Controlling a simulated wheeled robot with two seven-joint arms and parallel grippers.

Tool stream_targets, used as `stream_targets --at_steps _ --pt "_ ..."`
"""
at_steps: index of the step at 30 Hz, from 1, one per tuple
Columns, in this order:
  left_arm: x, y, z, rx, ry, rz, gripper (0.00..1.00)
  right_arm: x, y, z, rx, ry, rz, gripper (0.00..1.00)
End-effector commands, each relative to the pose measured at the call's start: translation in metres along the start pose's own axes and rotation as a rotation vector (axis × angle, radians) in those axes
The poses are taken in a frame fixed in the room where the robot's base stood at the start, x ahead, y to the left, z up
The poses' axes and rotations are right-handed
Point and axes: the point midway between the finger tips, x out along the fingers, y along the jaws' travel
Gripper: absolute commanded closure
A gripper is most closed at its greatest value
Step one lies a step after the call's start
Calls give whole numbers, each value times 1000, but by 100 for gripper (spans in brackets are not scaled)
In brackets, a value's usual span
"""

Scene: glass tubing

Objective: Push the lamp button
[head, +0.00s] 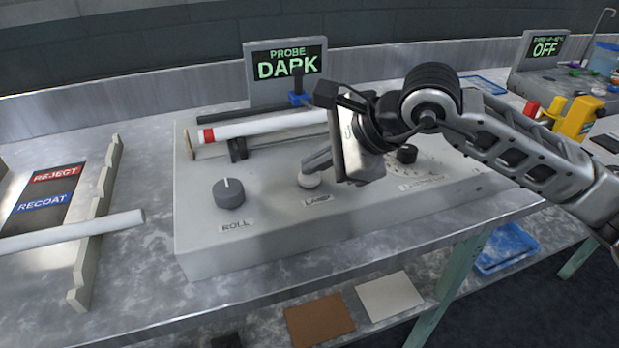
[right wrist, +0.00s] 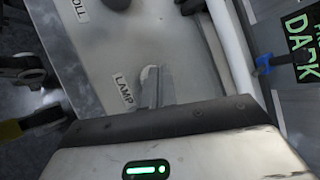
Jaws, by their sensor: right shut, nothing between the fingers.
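The lamp button (head: 309,181) is a pale round knob above the LAMP label on the grey console. My right gripper (head: 311,167) is shut and empty, its fingertips right at the button's top. In the right wrist view the tips of the gripper (right wrist: 151,84) overlap the edge of the pale button (right wrist: 147,73), partly hiding it. I cannot tell whether they touch or whether the button is pressed. The screen (head: 287,68) behind the console reads PROBE DARK. My left gripper is not in the head view.
The ROLL knob (head: 230,191) stands left of the button and a smaller black knob (head: 406,154) to the right. A white tube with a red band (head: 265,128) lies behind on supports. Another tube (head: 70,231) lies on a rack at the left.

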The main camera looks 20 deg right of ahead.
Motion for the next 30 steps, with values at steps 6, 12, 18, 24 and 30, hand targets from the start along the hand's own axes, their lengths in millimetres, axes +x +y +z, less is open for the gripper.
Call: stream_targets --at_steps 6,12,18,24,30 --pt "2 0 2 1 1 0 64 1 1 -1 0 0 0 100" --pt "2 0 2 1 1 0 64 1 1 -1 0 0 -1 100" --pt "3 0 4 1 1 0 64 3 2 -2 0 0 -1 100" --pt "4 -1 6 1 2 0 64 4 3 -3 0 0 -1 100" --pt "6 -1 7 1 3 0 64 5 4 -4 0 0 0 100"
